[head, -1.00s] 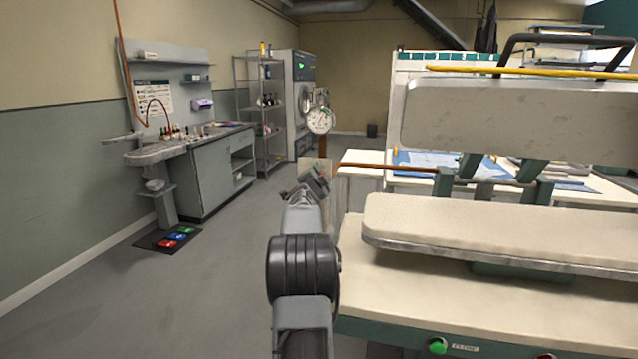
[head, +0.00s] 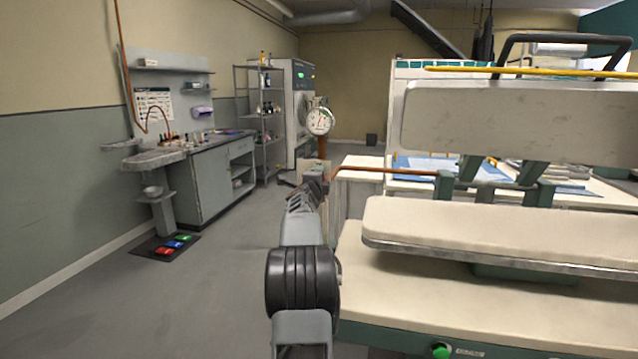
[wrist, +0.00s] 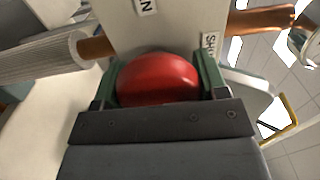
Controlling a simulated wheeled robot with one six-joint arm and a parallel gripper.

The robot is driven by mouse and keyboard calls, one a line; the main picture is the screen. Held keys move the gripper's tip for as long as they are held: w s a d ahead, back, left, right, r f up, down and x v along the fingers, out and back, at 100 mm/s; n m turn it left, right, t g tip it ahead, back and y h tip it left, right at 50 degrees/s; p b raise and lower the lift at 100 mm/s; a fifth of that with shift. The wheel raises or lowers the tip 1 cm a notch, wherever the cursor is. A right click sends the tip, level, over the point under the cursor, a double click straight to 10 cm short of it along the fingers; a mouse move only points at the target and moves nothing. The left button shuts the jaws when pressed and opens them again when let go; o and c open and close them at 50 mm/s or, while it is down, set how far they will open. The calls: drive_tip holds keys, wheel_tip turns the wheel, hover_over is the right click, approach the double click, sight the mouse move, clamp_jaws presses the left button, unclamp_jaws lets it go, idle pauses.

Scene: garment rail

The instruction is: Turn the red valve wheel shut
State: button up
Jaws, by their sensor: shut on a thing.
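The red valve wheel (wrist: 158,82) fills the space between the green fingers of my gripper (wrist: 160,74) in the wrist view. The fingers are closed on its two sides, and the dark gripper body hides its lower part. Behind it is a pale plate (wrist: 185,32) with a label ending in "N" at the top and one starting "SH" at the right. In the head view my gripper (head: 316,175) is at the end of the copper pipe, below the round gauge. The wheel itself is hidden there by my arm.
A copper pipe (head: 385,170) runs right from the gripper to the pressing machine (head: 480,225). The dial gauge (head: 319,121) stands just above. A grey cabinet (head: 215,185) and shelf rack are at the left. The floor (head: 150,300) between is mostly clear, with a coloured pedal mat (head: 170,247).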

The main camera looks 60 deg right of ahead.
idle(0.4)
drive_tip(key=o, duration=0.9)
drive_tip(key=shift+a, duration=0.1)
drive_tip(key=b+v, duration=0.2)
drive_tip(key=v, duration=1.1)
drive_tip(key=shift+s+a, duration=0.1)
drive_tip(key=shift+a, duration=0.2)
